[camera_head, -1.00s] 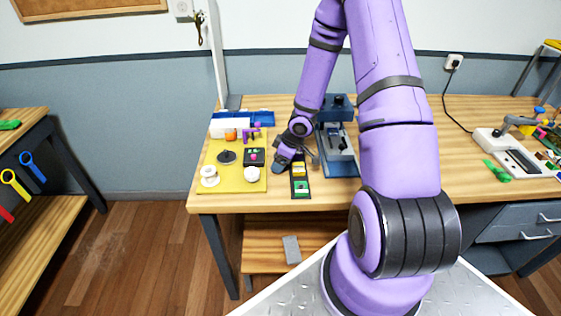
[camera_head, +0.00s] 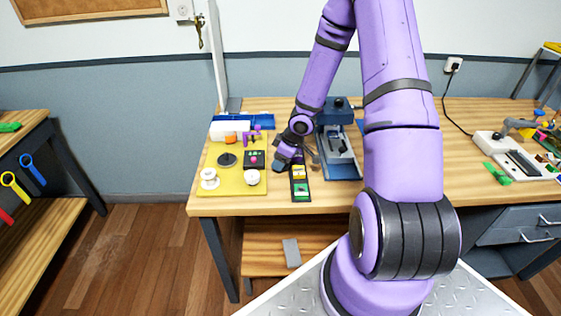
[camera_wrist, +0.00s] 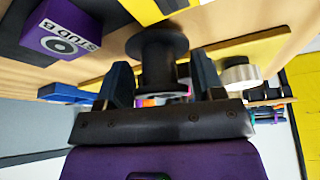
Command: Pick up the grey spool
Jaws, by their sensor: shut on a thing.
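The grey spool (camera_wrist: 158,62) is dark, with a wide flange and a narrower core. In the wrist view it sits between the two fingers of my gripper (camera_wrist: 162,82), which are shut on it. In the head view my gripper (camera_head: 279,166) is low over the table, just right of the yellow mat. The spool cannot be made out there behind the gripper and wrist.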

